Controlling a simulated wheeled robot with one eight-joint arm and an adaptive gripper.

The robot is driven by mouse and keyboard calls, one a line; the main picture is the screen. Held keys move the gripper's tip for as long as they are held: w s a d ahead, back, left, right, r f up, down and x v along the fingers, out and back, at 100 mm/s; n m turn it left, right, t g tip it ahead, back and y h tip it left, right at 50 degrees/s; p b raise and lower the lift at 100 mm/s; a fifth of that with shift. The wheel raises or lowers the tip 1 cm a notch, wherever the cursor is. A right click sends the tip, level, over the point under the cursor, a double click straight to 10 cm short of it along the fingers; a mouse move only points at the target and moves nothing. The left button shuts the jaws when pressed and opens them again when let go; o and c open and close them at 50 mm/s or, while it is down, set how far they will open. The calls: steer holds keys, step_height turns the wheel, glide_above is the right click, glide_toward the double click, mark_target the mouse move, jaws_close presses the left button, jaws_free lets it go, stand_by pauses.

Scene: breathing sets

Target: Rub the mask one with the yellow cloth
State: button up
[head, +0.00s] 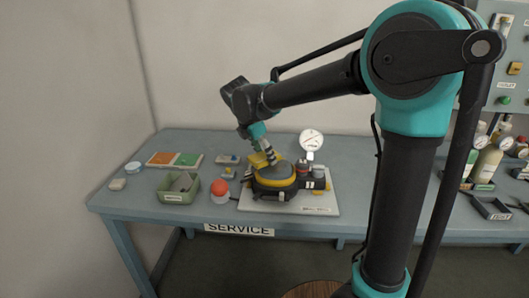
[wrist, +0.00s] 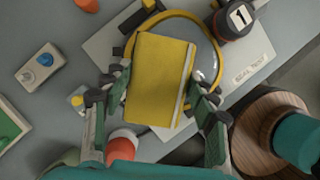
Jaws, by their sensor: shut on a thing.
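My gripper (head: 268,155) is shut on the yellow cloth (head: 259,160), a flat folded rectangle with a pale stripe along one edge. In the wrist view the cloth (wrist: 158,80) spans between the two fingers of my gripper (wrist: 160,84). The mask (head: 274,181) is dark with a yellow rim and lies on a pale plate. In the wrist view its yellow rim (wrist: 212,44) and shiny visor show around the cloth, which hides its middle. A dark part marked 1 (wrist: 238,20) sits beside it. The cloth is over the mask; I cannot tell whether they touch.
The pale seal test plate (head: 322,209) carries a round gauge (head: 311,140). A red-domed button (head: 220,189) and a green bin (head: 163,190) stand to the left. Orange and green pads (head: 174,159) lie farther left. Bottles (head: 487,163) stand at the right.

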mark_target(276, 155)
steer(key=shift+f, duration=0.8)
stand_by(0.6)
steer(key=shift+d, duration=0.1)
steer(key=shift+d+r, duration=0.1)
steer(key=shift+d, duration=1.75)
steer(key=shift+s+d, duration=0.1)
steer(key=shift+d, duration=1.5)
steer(key=shift+s+d, duration=0.1)
steer(key=shift+d, duration=0.25)
steer(key=shift+c, duration=1.3)
steer(key=shift+a, duration=2)
steer(key=shift+w+a, duration=0.2)
steer(key=shift+a, duration=1.7)
